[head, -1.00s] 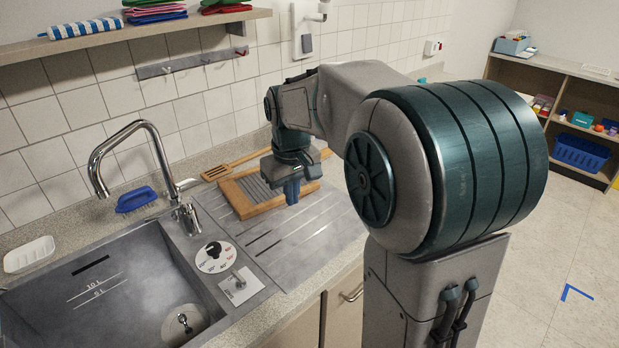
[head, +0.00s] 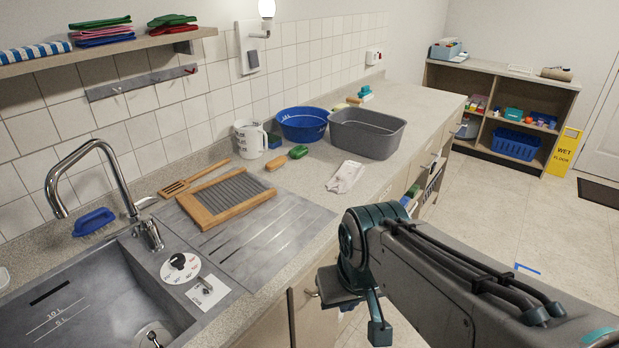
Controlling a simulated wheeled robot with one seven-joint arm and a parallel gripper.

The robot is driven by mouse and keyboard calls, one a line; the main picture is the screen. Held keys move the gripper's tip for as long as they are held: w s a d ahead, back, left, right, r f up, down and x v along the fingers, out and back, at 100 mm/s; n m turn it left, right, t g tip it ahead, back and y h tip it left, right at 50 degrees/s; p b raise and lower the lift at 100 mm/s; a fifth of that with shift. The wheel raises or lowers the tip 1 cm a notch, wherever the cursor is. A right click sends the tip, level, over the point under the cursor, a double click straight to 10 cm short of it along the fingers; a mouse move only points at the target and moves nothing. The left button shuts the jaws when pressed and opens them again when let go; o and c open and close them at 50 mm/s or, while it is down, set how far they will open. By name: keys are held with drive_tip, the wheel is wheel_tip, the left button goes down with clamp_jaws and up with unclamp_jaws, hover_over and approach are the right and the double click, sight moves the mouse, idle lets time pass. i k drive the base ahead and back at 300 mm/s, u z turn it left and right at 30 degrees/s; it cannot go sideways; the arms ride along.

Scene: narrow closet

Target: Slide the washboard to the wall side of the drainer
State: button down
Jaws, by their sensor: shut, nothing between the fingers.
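The washboard (head: 232,195) has a wooden frame and a grey ribbed panel. It lies flat on the wall side of the grey grooved drainer (head: 285,232), to the right of the sink. A slotted wooden spatula (head: 190,180) lies behind it, close to the tiled wall. My gripper (head: 379,333) is shut and empty. It hangs in front of the counter's front edge, well to the right of the washboard and apart from it.
The sink (head: 75,300) and tap (head: 100,190) are at left. The drainer's front part is clear.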

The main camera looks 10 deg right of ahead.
sight(210, 204)
drive_tip(key=z, duration=0.75)
drive_tip(key=k, duration=1)
drive_tip(key=z, duration=0.85)
drive_tip(key=i, duration=0.9)
drive_tip(key=u, duration=0.6)
drive_tip(key=i, duration=1.15)
drive_tip(key=u, duration=1.45)
drive_tip(key=i, duration=0.45)
drive_tip(key=u, duration=0.5)
